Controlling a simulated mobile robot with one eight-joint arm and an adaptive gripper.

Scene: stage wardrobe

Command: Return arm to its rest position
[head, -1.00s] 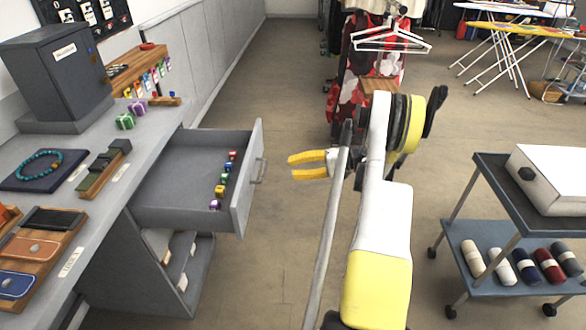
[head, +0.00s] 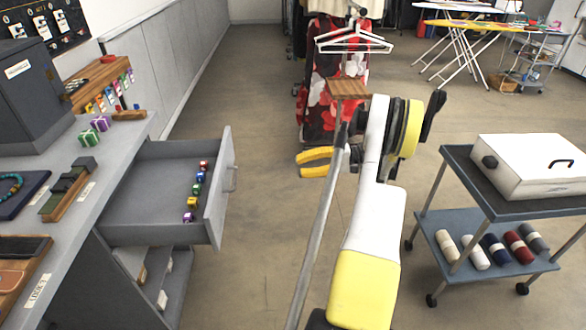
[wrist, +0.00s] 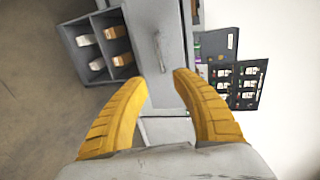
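My gripper (head: 302,163) has yellow fingers and is held in the air over the aisle, to the right of the open drawer (head: 228,205). In the wrist view my gripper (wrist: 160,75) has its two ridged yellow fingers spread apart with nothing between them. The grey drawer front with its handle (wrist: 157,50) shows beyond the fingertips, apart from them. My arm is folded, with its white and yellow links in the middle of the head view.
The drawer holds several small coloured cubes (head: 197,190). A grey counter (head: 80,195) stands left. A cart (head: 490,205) with a white case (head: 530,167) stands right. A clothes rack with a red floral garment (head: 325,90) and white hangers (head: 355,42) is ahead. Aisle floor is clear.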

